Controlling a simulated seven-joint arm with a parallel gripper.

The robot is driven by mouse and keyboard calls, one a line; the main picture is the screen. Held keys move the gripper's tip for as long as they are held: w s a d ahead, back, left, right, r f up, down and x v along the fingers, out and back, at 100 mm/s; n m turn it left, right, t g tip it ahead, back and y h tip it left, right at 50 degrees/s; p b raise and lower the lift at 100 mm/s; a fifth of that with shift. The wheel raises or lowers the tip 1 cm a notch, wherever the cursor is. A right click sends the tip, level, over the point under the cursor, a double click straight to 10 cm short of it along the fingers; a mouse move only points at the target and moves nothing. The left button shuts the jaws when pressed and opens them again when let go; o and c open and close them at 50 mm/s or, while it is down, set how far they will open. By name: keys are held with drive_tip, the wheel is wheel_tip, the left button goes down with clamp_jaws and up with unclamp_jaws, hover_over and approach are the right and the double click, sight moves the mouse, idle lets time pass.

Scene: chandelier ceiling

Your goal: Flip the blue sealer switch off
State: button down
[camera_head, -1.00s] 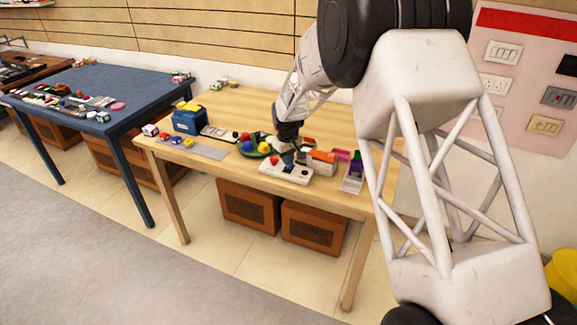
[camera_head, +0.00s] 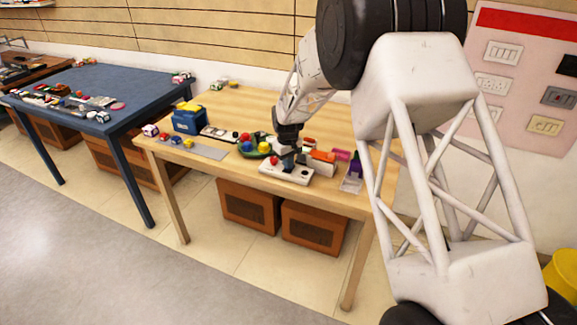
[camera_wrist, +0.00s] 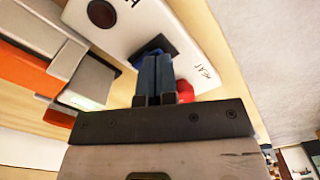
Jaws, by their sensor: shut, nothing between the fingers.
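The white sealer panel (camera_head: 270,172) lies near the front of the wooden table. In the wrist view its white face (camera_wrist: 130,32) carries a dark round spot and the word HEAT. A blue switch (camera_wrist: 152,47) sits on a black plate there, partly hidden behind my fingers. My gripper (camera_wrist: 155,62) is shut and empty, with its fingertips right at the blue switch. I cannot tell whether they touch it, or which way the switch is tilted. A red knob (camera_wrist: 185,91) shows beside the fingers; in the head view it is left of my gripper (camera_head: 288,158).
An orange and white block (camera_head: 322,157) stands close to the right of my gripper. A green tray (camera_head: 248,152) with coloured pieces is to the left. A purple item (camera_head: 355,166) lies further right.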

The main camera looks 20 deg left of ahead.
drive_tip(key=shift+f, duration=0.25)
drive_tip(key=shift+r, duration=0.1)
idle(0.3)
drive_tip(key=shift+r, duration=3.4)
